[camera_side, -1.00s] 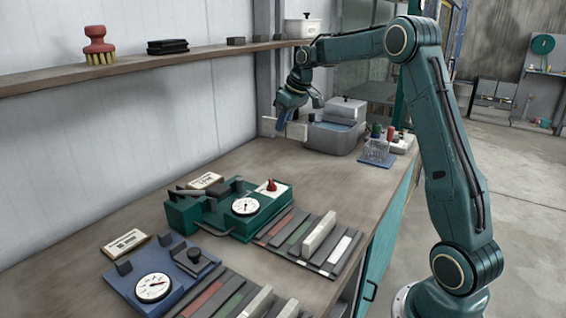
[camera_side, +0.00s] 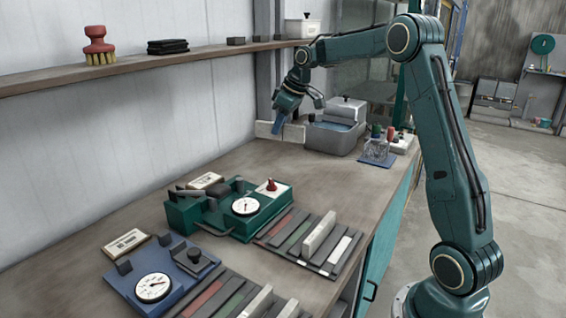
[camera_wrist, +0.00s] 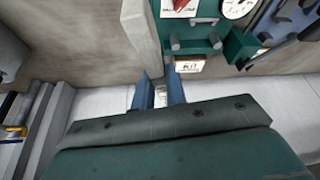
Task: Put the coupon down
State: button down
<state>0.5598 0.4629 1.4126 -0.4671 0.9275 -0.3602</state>
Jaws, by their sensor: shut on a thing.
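The coupon, a pale flat bar (camera_side: 264,130), is at the far end of the bench by the wall and stands on its long edge. My gripper (camera_side: 280,128) points down and is shut on the coupon, with its blue fingers across the bar's middle. In the side view I cannot tell whether the coupon's lower edge touches the bench or hangs just above it. In the wrist view, the blue fingers (camera_wrist: 160,90) are close together beside a pale upright face (camera_wrist: 140,35). What lies between the fingertips is hard to make out there.
A green fixture with a dial (camera_side: 228,212), a blue dial gauge (camera_side: 165,280) and slotted racks (camera_side: 310,240) fill the near bench. The bench middle is clear.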

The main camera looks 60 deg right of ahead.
jog(key=s+a+n+g+y, duration=0.1)
jog(key=s+a+n+y, duration=0.15)
jog(key=a+n, duration=0.35)
jog(key=r+n+g, duration=0.1)
jog(key=n+g, duration=0.2)
jog(key=n, duration=0.6)
send_over(278, 229)
jog(key=d, duration=0.2)
jog(key=shift+a+y, duration=0.15)
jog(key=shift+y, duration=0.3)
jog(key=shift+f, duration=10)
jog(key=shift+f, duration=0.1)
jog(key=c, duration=1.4)
grip_release()
jog(key=shift+c, duration=0.2)
